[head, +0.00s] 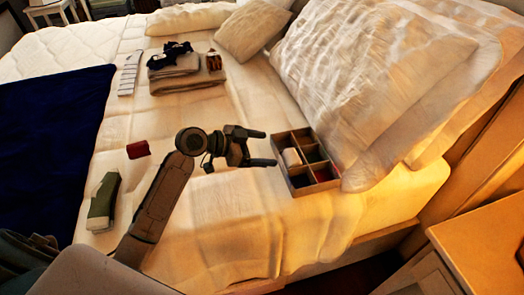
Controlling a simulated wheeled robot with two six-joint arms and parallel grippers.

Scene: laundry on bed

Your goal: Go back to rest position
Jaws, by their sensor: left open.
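My left arm comes in from the bottom left and reaches over the bed. My left gripper (265,148) is open and empty, with its two fingers pointing right. It hangs just left of a brown divided box (299,189) on the bed's edge. The box holds a white item (291,157) in one compartment and something red (323,174) in another. I cannot tell from this view whether the fingertips touch the box. My right gripper is not in view.
A red item (138,149) and a green item (103,201) lie left of my arm. Folded tan cloth (188,80) with dark items on top lies farther back. Large pillows (365,70) stand behind the box. A wooden nightstand (485,235) is at the lower right.

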